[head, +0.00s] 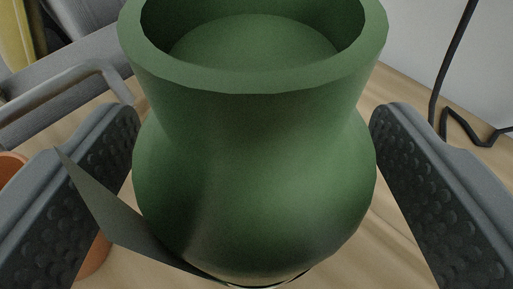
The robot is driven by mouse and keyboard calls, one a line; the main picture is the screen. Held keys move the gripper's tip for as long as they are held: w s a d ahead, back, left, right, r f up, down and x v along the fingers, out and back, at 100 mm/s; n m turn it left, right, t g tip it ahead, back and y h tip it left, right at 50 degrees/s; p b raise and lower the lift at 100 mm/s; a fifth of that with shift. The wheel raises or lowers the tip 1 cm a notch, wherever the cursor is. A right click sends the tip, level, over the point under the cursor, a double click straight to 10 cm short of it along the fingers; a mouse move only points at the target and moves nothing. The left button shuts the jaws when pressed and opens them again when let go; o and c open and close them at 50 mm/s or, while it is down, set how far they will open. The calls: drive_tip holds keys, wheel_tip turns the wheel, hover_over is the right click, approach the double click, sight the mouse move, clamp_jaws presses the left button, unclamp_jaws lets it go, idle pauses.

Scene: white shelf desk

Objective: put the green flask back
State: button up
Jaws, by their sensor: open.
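The green flask (255,165) fills the middle of the head view, upright, with its wide round mouth facing up toward the camera. My gripper (255,130) is open, with one dark textured finger on each side of the flask. The left finger is very near the flask's side, and a small gap shows at the right finger's tip. I cannot tell whether the left finger touches it. The flask's base is mostly out of view at the bottom edge.
A wooden surface (408,160) lies below and around the flask. An orange round object (95,262) is partly hidden behind the left finger. A grey object with a handle-like bar (65,85) and a yellow item (15,35) stand at the upper left. A black cable (440,75) runs along the white wall at right.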

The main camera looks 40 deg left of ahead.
drive_tip(key=p+v, duration=0.1)
drive_tip(key=v, duration=0.6)
drive_tip(key=shift+s+r+p, duration=0.15)
drive_tip(key=shift+r+p, duration=0.05)
drive_tip(key=shift+p, duration=0.1)
drive_tip(key=p+v, duration=0.2)
drive_tip(key=p, duration=0.6)
drive_tip(key=shift+s+d, duration=0.2)
drive_tip(key=shift+d, duration=0.1)
